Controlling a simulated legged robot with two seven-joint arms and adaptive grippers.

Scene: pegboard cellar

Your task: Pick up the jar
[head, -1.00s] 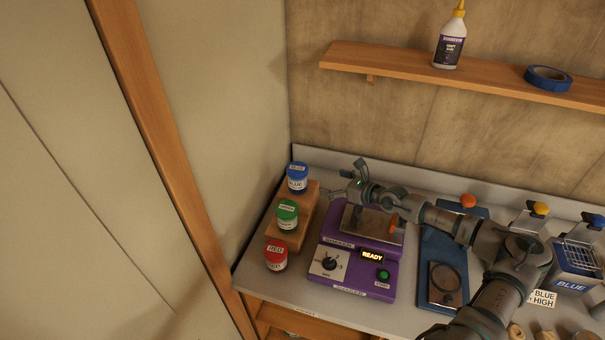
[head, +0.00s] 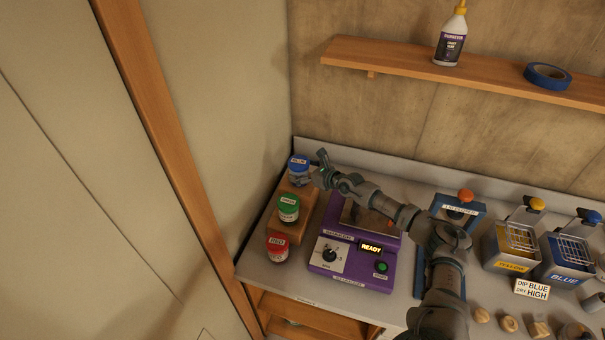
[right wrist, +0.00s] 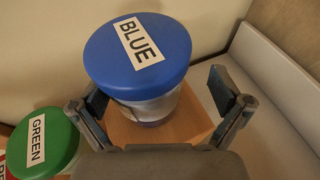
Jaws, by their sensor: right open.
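A jar with a blue lid labelled BLUE (head: 298,165) stands upright at the back of a wooden block. It also shows large in the right wrist view (right wrist: 138,52). My right gripper (head: 317,170) is open and close beside the blue jar at its right. In the right wrist view the two fingers (right wrist: 157,98) are spread to either side of the jar's lower body, with gaps showing; they are not closed on it. A green-lidded jar (head: 289,207) and a red-lidded jar (head: 277,246) stand in front of it. My left gripper is not in view.
A purple shaker machine (head: 322,275) reading READY stands right of the jars. Blue and yellow dip tanks (head: 570,268) are further right. The wooden block (head: 303,222) stands near a wall at the left. A shelf (head: 400,70) with a glue bottle (head: 450,38) and blue tape (head: 548,75) hangs above.

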